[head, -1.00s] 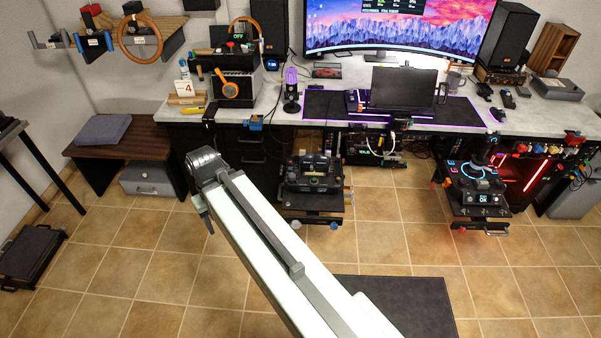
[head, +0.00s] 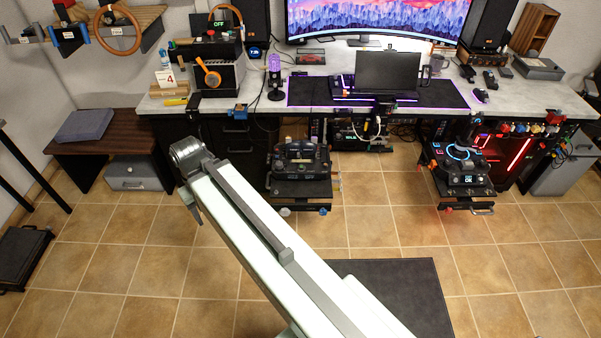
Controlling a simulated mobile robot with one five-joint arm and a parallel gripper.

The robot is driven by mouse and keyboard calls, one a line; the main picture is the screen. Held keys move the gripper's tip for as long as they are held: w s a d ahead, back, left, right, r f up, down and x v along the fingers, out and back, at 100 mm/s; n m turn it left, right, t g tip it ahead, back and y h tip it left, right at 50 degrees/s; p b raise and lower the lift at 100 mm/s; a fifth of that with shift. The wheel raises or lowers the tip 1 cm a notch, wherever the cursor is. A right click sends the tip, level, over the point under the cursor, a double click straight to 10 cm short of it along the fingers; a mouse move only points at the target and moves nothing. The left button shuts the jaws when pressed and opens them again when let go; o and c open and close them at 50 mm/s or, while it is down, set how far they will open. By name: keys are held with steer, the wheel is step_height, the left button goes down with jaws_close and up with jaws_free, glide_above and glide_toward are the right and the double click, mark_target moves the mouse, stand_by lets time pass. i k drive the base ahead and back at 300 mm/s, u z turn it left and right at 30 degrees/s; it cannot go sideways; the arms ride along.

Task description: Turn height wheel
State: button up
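I cannot tell for sure which part is the height wheel. My pale arm crosses the lower middle and ends in a dark rounded joint. My gripper (head: 194,208) hangs below that joint, left of the middle unit and apart from it. It is small and mostly hidden, so its fingers cannot be made out.
A dark bench (head: 100,147) stands left. A dark mat (head: 390,300) lies on the tiled floor. Open floor lies at left and right.

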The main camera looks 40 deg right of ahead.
mark_target(284, 212)
steer(key=z, duration=0.05)
steer(key=k, duration=1.05)
steer(key=u, duration=0.7)
steer(key=i, duration=1.5)
steer(key=z, duration=0.5)
steer(key=k, duration=0.55)
steer(key=u, duration=0.6)
steer(key=k, duration=0.1)
steer(key=z, duration=0.8)
steer(key=i, duration=0.65)
steer(key=u, duration=0.05)
